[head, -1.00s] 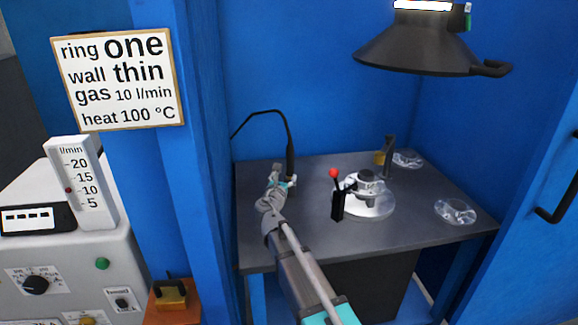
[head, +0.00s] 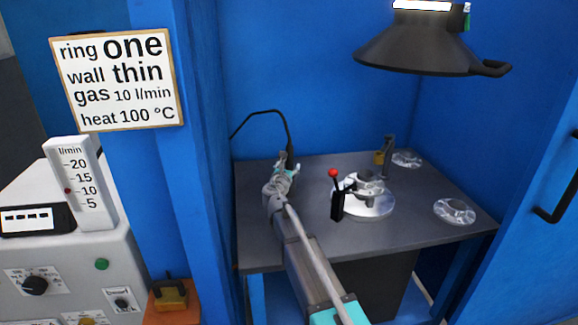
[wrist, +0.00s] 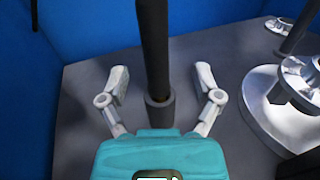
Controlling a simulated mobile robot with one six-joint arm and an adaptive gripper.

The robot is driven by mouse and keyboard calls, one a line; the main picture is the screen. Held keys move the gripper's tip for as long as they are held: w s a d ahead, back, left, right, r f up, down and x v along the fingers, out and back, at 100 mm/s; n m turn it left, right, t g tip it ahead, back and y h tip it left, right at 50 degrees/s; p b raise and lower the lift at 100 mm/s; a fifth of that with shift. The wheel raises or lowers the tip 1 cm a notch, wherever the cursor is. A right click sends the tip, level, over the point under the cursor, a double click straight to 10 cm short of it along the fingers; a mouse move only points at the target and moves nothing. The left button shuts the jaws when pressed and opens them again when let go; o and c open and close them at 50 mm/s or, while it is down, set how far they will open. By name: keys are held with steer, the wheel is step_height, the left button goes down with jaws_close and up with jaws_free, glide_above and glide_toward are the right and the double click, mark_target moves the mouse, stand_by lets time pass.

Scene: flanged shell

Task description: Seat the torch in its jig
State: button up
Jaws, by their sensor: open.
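The torch is a dark upright rod with a black cable (head: 264,112) looping from its top to the left wall. In the wrist view the torch (wrist: 154,45) stands upright in a short dark collar (wrist: 160,108) on the bench. My gripper (wrist: 160,82) is open, with one finger on each side of the torch and a visible gap on both sides. In the head view my gripper (head: 286,165) covers most of the torch's lower part. I cannot tell for sure which fixture is the jig; a dark upright post (head: 388,155) stands at the back right.
A round metal plate (head: 378,207) carries the flanged part (head: 368,186), right of my gripper. A black lever stand with a red knob (head: 334,173) stands between them. A dark hood (head: 430,45) hangs above. The bench's front left is clear.

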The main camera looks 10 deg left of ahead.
mark_target(288, 160)
steer(key=w, duration=0.4)
steer(key=shift+a+r, duration=0.1)
steer(key=shift+r, duration=0.15)
steer(key=shift+w, duration=0.65)
steer(key=shift+d, duration=0.2)
jaws_close()
